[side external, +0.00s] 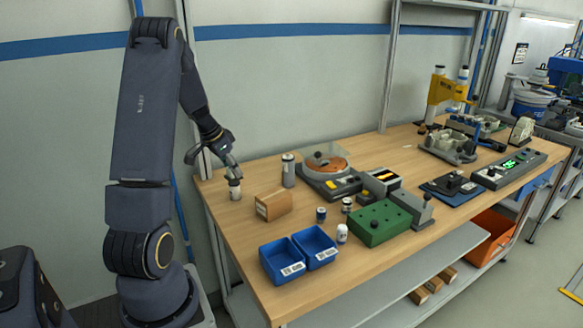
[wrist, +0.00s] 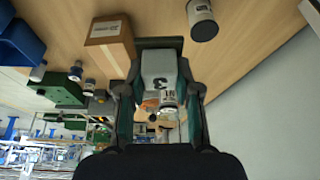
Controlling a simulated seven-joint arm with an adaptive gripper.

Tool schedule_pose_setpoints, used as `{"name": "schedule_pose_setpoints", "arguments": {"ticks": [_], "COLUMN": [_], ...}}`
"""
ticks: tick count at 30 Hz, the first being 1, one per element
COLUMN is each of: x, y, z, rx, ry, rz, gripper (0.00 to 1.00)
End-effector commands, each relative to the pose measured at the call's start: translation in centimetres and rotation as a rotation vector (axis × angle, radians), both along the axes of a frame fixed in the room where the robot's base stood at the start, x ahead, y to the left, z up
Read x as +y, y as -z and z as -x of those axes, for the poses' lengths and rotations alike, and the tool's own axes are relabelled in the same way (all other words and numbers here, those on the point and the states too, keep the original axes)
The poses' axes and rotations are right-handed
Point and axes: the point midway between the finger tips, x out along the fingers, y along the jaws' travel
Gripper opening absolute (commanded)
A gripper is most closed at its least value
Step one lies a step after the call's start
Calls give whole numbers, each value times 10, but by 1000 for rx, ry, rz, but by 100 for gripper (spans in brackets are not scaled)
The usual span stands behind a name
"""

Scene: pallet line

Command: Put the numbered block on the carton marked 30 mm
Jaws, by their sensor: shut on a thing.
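The numbered block (wrist: 157,66) is pale grey with a dark 3 and sits between the two fingers of my gripper (wrist: 160,85) in the wrist view. My gripper (side external: 231,163) is shut on it, above the far left part of the bench. The block is hard to make out in the side external view. A brown carton (side external: 273,205) with a white label stands on the bench, to the right of my gripper and nearer the camera. It also shows in the wrist view (wrist: 110,38), apart from the block. Its label is too small to read.
A taller canister (side external: 288,171) stands behind the carton. Two blue bins (side external: 283,262), small bottles (side external: 342,233) and a green fixture (side external: 380,224) are nearer the front. Bare wood surrounds the carton's left side.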

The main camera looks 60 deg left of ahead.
Motion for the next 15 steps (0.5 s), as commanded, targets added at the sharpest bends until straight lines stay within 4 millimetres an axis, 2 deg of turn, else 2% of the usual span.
{"name": "schedule_pose_setpoints", "arguments": {"ticks": [3,9,12,15], "x": [-45,-112,-133,-142], "y": [-22,-52,-65,-76], "z": [9,22,24,20], "rx": [-6,-7,-7,-4], "ry": [21,87,125,152], "rz": [-7,-6,-7,-5], "gripper": [0,0,0,0]}}
